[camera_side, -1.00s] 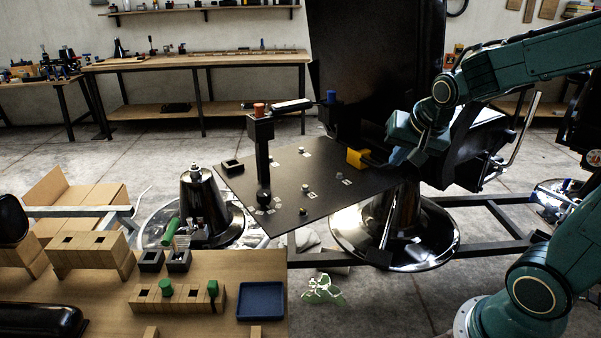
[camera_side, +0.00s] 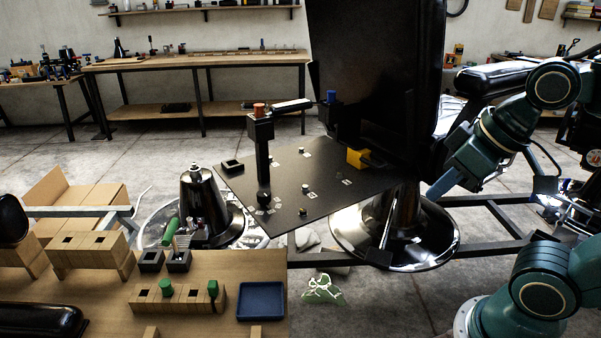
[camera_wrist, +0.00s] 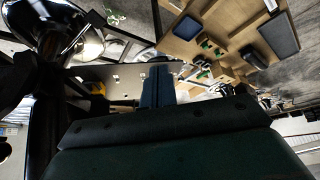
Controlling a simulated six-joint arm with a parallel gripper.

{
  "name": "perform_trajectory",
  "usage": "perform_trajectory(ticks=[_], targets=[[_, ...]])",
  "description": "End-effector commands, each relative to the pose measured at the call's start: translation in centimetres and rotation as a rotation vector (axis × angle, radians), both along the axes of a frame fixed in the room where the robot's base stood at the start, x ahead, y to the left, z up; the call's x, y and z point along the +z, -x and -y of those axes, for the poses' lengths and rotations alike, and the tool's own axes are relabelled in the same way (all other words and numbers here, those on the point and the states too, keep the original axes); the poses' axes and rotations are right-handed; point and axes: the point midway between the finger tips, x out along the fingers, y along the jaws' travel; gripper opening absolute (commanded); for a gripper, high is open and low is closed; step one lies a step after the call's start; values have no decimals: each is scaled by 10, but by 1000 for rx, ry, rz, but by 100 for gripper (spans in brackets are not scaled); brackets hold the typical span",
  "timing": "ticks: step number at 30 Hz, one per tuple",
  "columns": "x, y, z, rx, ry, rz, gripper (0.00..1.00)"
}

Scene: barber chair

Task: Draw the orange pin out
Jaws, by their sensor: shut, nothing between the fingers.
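The orange pin (camera_side: 259,109) shows as a short orange head in the top of a black block on an upright black post, above the dark plate (camera_side: 290,180). I cannot tell how deep it sits. My gripper (camera_side: 432,194) is to the right of the plate and lower than the pin in the side view, well apart from it. Its blue fingers are shut and empty. They also show in the wrist view (camera_wrist: 157,86), pointing away from the camera. I cannot make out the orange pin in the wrist view.
A blue pin (camera_side: 331,96) stands beyond the plate, near a yellow block (camera_side: 357,158) at its right edge. A dark chair back (camera_side: 375,70) rises behind. A wooden bench at front left holds a blue tray (camera_side: 261,301) and green-topped pegs (camera_side: 166,288). Open air lies above the plate.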

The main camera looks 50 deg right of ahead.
Motion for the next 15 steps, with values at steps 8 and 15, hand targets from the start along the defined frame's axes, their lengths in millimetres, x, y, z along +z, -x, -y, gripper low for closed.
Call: perform_trajectory(ticks=[8,15], targets=[[0,0,0,-3,-1,0,0],[0,-1,0,-4,-1,1,12]])
